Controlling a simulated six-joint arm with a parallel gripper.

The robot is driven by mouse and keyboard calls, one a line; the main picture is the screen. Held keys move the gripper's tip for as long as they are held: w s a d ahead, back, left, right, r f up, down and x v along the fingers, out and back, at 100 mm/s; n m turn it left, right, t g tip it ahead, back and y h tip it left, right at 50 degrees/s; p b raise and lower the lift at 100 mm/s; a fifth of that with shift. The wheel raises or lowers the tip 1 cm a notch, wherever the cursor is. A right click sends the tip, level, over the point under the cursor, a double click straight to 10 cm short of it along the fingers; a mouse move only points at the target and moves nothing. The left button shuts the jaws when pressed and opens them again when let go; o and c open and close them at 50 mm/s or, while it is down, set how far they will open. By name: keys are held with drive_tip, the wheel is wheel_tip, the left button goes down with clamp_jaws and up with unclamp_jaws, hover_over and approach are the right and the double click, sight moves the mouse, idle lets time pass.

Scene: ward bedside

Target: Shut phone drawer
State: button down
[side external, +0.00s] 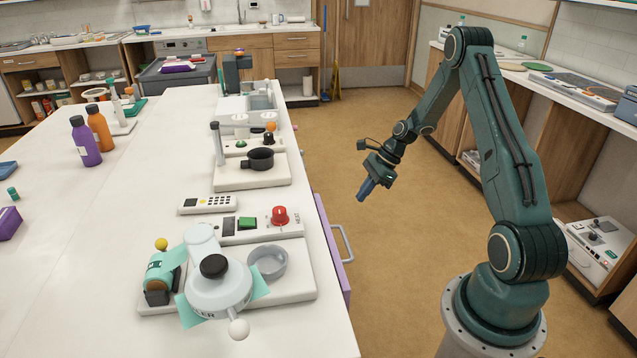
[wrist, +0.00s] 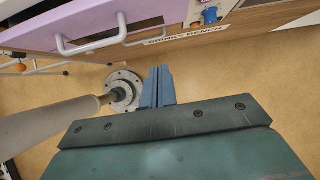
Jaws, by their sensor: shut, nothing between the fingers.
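A purple drawer front (side external: 333,255) with a pale bar handle (side external: 344,243) shows along the right side of the white bench. It stands out a little from the bench edge and looks partly open. In the wrist view the purple drawer front (wrist: 85,27) and its handle (wrist: 92,42) are at the upper left, apart from my fingers. My gripper (side external: 363,196) hangs in the air over the floor, to the right of and beyond the drawer, touching nothing. In the wrist view my gripper's blue fingers (wrist: 158,75) are together and empty. The drawer's inside is mostly hidden.
The white bench (side external: 110,230) carries a keypad handset (side external: 207,204), a control panel with a red knob (side external: 279,216), a white machine (side external: 217,285) and two bottles (side external: 92,135). Open floor (side external: 340,140) lies between bench and arm. A side counter (side external: 580,90) stands at right.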

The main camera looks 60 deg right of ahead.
drive_tip(key=s, duration=0.1)
drive_tip(key=s+t+y, duration=0.1)
drive_tip(key=t, duration=0.1)
drive_tip(key=shift+s+d+r+y, duration=0.15)
drive_tip(key=shift+s+d+y, duration=0.15)
drive_tip(key=shift+s, duration=0.1)
drive_tip(key=shift+w+a, duration=0.1)
drive_tip(key=shift+a, duration=0.05)
drive_tip(key=w+a+r+x, duration=0.1)
drive_tip(key=r+x, duration=0.1)
drive_tip(key=x, duration=1)
drive_tip(key=shift+w+a+f, duration=0.2)
drive_tip(key=shift+w+a, duration=0.05)
drive_tip(key=shift+w, duration=0.25)
